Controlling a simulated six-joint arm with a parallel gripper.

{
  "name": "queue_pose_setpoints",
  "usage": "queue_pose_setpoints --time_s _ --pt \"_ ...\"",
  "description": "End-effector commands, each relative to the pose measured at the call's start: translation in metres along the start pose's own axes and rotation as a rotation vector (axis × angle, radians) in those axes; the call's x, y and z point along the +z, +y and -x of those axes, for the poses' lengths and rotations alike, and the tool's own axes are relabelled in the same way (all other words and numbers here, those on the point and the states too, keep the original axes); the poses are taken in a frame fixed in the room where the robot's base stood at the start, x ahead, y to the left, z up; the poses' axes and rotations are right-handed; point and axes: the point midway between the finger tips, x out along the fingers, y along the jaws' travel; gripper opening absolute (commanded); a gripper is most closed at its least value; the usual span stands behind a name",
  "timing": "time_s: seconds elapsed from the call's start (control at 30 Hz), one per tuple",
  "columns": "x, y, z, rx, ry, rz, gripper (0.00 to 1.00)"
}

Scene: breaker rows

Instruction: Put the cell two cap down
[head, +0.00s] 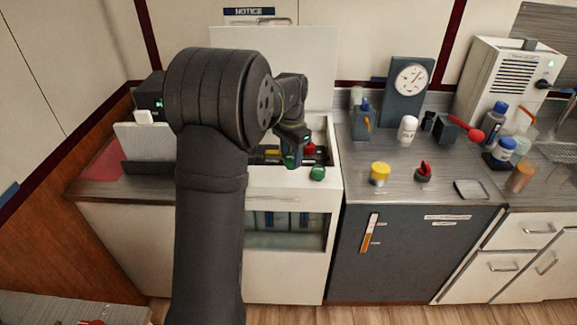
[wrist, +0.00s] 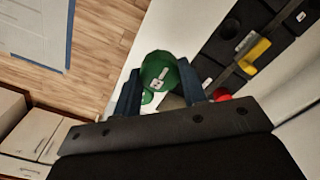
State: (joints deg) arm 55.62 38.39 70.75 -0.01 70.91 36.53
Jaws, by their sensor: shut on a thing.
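My gripper (wrist: 158,88) has blue fingers and is shut on a green cap (wrist: 160,70) with a small white mark I cannot read. I cannot tell which cap is marked cell two.
A dark row of cells (wrist: 232,38) with white labels and a yellow piece (wrist: 254,56) lies beside my gripper. A red piece (head: 310,149) is in the row. A yellow pot (head: 380,173) and a red-topped item (head: 424,171) stand on the right counter.

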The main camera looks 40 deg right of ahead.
Motion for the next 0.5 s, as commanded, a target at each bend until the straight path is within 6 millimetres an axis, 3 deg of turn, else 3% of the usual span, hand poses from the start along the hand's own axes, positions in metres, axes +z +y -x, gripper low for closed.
queue_pose_setpoints --time_s 0.17,0.5 --pt "0.001 -0.01 -0.008 0.0 0.0 0.001 0.18" --pt "0.001 -0.009 -0.046 -0.001 0.001 0.0 0.18"
